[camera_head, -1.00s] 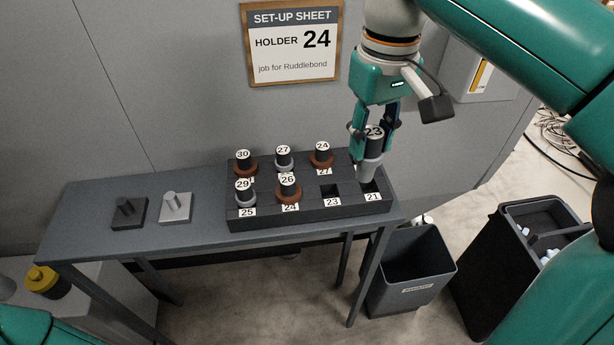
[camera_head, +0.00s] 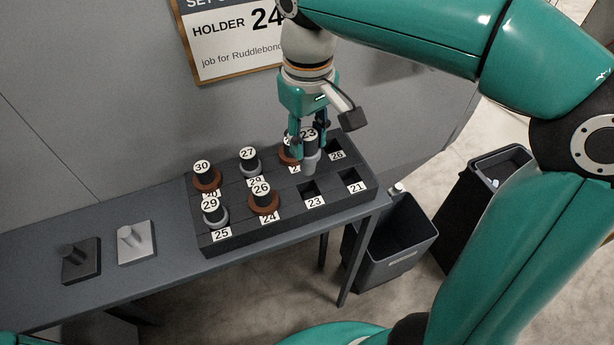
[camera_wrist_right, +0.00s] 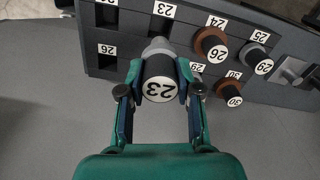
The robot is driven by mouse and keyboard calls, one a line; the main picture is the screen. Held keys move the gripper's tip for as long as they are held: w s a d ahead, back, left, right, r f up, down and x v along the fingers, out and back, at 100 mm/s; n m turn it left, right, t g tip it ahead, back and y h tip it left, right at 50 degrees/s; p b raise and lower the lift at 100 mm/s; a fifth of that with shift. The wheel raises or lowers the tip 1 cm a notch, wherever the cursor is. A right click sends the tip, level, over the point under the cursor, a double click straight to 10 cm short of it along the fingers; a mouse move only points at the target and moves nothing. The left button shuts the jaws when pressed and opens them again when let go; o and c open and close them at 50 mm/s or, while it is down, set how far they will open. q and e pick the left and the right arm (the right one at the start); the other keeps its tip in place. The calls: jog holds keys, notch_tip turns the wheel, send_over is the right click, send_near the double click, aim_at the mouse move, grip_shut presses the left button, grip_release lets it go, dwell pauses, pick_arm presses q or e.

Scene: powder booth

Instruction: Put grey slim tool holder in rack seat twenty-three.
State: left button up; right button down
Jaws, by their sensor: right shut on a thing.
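The grey slim tool holder (camera_head: 311,162) has a dark top marked 23 and a narrow grey lower part. My right gripper (camera_head: 309,145) is shut on it and holds it upright over the rack (camera_head: 225,244). The holder hangs between the back row and the front row, just behind seat twenty-three (camera_head: 308,189), which is open and empty. My left gripper is not in view.
Empty seats 21 (camera_head: 351,177) and 26 (camera_head: 336,148) are to the right. Holder 26 (camera_head: 263,198) stands left of seat twenty-three, and holder 24 (camera_head: 288,155) is close behind the gripper. Two small stands (camera_head: 136,246) are on the table's left. A bin (camera_head: 400,245) is below right.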

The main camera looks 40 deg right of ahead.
notch_tip(320, 180, down, 10)
jog(key=shift+r+b, duration=0.2)
jog(key=shift+b, duration=0.1)
jog(key=shift+f, duration=0.15)
jog(key=c, duration=0.8)
grip_release()
notch_tip(320, 180, up, 12)
jog(key=shift+r+p, duration=0.15)
jog(key=shift+p, duration=0.5)
jog(key=shift+s, duration=0.15)
